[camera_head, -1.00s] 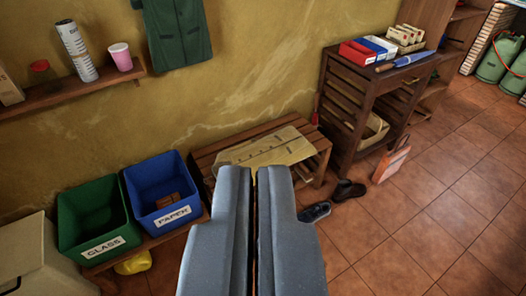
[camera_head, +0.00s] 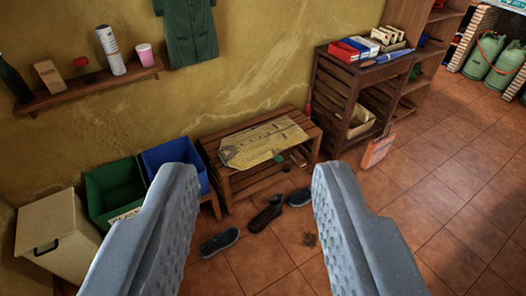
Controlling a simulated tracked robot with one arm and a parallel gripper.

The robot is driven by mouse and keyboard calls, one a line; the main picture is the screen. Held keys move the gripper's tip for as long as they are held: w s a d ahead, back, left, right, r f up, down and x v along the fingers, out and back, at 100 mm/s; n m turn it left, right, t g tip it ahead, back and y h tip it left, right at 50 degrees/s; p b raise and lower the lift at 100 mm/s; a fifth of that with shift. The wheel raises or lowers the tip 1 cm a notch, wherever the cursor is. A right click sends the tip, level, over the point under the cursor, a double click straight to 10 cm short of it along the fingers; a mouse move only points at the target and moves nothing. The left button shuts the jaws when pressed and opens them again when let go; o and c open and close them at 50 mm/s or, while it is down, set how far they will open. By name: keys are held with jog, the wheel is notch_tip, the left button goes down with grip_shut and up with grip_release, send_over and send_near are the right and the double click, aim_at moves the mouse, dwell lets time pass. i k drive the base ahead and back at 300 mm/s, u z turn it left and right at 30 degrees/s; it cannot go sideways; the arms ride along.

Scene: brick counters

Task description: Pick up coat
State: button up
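A dark green coat (camera_head: 190,30) hangs on the yellow wall at the top of the view, just right of the wall shelf. Its upper part is cut off by the picture's edge. My gripper (camera_head: 255,172) is open wide and empty, low in the view. Its two grey fingers stand well apart, with the floor and several shoes showing between them. The coat is above and beyond the fingertips, not touching them.
A wooden bench (camera_head: 225,177) with a flat tan sheet (camera_head: 262,142) on it stands against the wall. Green (camera_head: 113,190) and blue (camera_head: 175,155) bins are on the left. A slatted cabinet (camera_head: 335,95) stands right.

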aim_at(244, 150)
jog(key=z, duration=0.5)
jog(key=i, duration=0.85)
jog(key=z, duration=0.65)
jog(key=i, duration=1.4)
jog(key=u, duration=0.55)
jog(key=i, duration=0.95)
jog(key=u, duration=0.55)
